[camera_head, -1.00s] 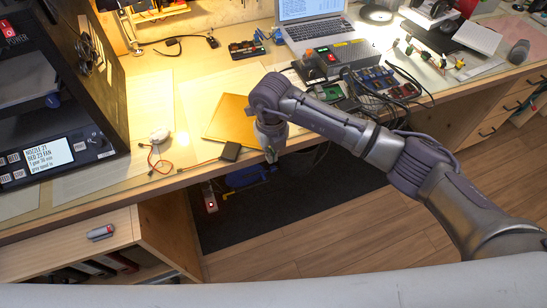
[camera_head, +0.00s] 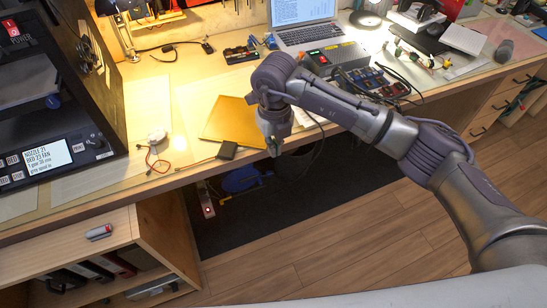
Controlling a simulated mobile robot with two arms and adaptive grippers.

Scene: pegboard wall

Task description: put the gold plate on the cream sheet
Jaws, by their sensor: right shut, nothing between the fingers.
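The gold plate (camera_head: 229,121) lies flat on the desk near its front edge, left of my right gripper. A cream sheet (camera_head: 147,111) lies on the desk to the left of the plate. Another pale sheet shows under and behind the plate, so I cannot tell for sure which one is meant. My right gripper (camera_head: 273,150) points down just past the desk's front edge, at the right of the plate and apart from it. It is shut and empty. My left gripper is not in view.
A small black box (camera_head: 227,150) with a red wire lies at the front edge before the plate. A white round object (camera_head: 157,135) sits near the cream sheet. A black printer-like machine (camera_head: 60,110) stands at the left. A laptop (camera_head: 304,22) stands at the back.

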